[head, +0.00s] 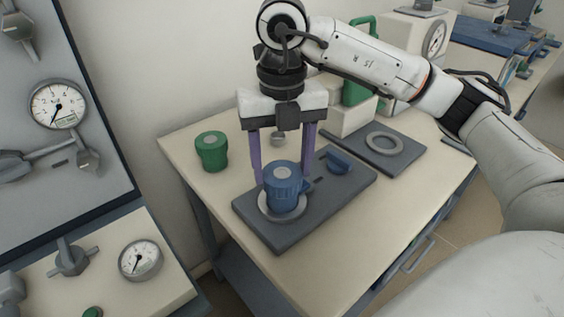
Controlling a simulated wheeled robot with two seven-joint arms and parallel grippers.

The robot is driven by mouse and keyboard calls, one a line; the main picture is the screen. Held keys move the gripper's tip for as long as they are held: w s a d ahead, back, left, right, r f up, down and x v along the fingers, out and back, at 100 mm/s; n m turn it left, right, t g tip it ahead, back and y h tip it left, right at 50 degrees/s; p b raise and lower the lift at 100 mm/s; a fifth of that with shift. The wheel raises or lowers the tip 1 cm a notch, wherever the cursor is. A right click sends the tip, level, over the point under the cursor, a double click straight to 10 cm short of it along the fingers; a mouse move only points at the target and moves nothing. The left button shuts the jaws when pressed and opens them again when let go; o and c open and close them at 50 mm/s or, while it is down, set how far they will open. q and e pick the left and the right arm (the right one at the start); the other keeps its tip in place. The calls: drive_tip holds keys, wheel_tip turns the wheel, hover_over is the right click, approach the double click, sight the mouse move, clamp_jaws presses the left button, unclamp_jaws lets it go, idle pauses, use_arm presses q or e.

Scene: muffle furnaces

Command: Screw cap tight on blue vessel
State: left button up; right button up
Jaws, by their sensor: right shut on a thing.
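The blue vessel (285,205) stands upright in a light ring on a dark grey base plate (285,237) on the table. A blue cap (283,176) with a grey disc on top sits at the vessel's top; I cannot tell how tightly it is seated. My right gripper (283,178) points straight down over it. Its two purple fingers are on either side of the cap and shut on it. My left gripper is not in view.
A green lidded vessel (211,151) stands at the table's left. A small blue part (338,160) lies on the base plate. Behind right is another dark plate (405,155) with an empty ring (384,142). A gauge panel (100,120) borders the left.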

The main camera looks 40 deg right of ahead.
drive_tip(key=shift+f, duration=0.15)
idle(0.6)
drive_tip(key=o, duration=1.3)
wheel_tip(320, 180, up, 10)
drive_tip(key=p, duration=0.2)
drive_tip(key=shift+p, duration=0.3)
drive_tip(key=shift+r, duration=0.2)
